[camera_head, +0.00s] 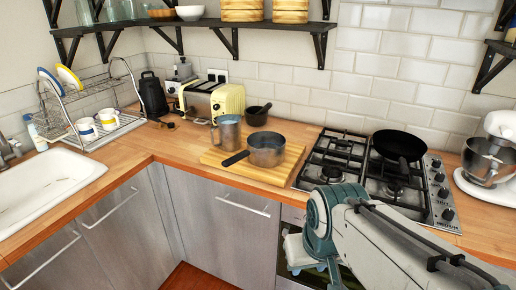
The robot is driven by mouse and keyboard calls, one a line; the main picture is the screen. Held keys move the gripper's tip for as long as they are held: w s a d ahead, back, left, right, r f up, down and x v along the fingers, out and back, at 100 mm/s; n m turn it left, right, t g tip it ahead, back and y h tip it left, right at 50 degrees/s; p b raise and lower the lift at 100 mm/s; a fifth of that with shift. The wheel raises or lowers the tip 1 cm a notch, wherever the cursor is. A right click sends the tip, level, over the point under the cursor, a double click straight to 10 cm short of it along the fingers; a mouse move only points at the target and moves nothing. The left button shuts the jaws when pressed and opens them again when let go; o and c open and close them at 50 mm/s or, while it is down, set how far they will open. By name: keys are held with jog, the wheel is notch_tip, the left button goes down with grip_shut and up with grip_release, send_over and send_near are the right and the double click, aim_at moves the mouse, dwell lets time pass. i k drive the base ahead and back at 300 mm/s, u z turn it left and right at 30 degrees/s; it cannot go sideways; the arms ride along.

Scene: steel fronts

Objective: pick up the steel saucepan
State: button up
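The steel saucepan (266,151) stands upright on a wooden cutting board (286,166) on the counter, left of the stove. Its dark handle (235,158) points to the left and toward the front. My arm comes in from the lower right, below and in front of the stove, apart from the saucepan. My gripper's fingers are not visible in this view. The saucepan is not held.
A steel pitcher (227,133) stands close behind the handle, and a dark mortar (257,115) behind the saucepan. A yellow toaster (213,99) is at the wall. The gas stove (337,160) bears a black frying pan (399,145). Counter left of the board is clear.

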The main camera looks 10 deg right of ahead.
aim_at(254, 155)
jog(key=u, duration=2.3)
jog(key=i, duration=1.55)
jog(key=z, duration=2.8)
jog(key=i, duration=0.5)
jog(key=z, duration=0.05)
